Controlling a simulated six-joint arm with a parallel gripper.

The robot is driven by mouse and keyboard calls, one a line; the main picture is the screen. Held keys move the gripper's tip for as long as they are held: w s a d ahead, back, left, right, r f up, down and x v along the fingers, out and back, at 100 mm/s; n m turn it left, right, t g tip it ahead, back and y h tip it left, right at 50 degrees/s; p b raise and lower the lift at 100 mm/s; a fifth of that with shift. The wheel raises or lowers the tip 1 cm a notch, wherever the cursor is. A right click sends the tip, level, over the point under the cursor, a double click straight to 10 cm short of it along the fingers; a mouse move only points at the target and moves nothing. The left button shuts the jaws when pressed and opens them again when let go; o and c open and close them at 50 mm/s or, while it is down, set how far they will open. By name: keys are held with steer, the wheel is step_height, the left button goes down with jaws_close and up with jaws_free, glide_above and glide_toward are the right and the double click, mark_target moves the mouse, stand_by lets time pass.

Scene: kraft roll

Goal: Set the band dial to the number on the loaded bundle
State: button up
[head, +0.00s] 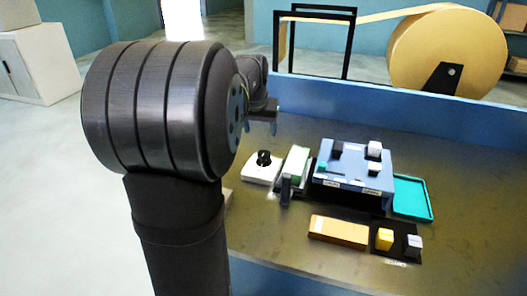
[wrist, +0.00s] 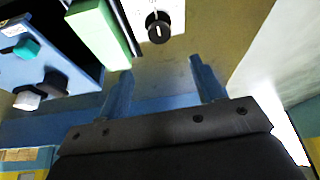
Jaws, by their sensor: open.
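The band dial is a black knob (head: 264,157) on a white base (head: 260,173), left of the other gear on the table. In the wrist view the knob (wrist: 158,27) has a pale pointer line, and its scale is too small to read. A green-and-white bundle (head: 296,162) stands in a dark holder beside the dial; its green side (wrist: 98,30) shows in the wrist view. I cannot read a number on it. My gripper (wrist: 161,66) is open and empty, apart from the dial. In the head view my gripper (head: 262,122) hangs above the table behind the dial.
A blue box (head: 345,187) with several coloured blocks stands right of the bundle, beside a teal tray (head: 425,207). An orange block (head: 338,231), a yellow block (head: 384,239) and a grey block (head: 413,245) are in front. A kraft roll (head: 440,45) stands behind the blue rear wall.

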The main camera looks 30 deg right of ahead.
mark_target(264, 153)
steer(key=x, duration=1.3)
steer(key=shift+r, duration=0.1)
steer(key=c, duration=0.9)
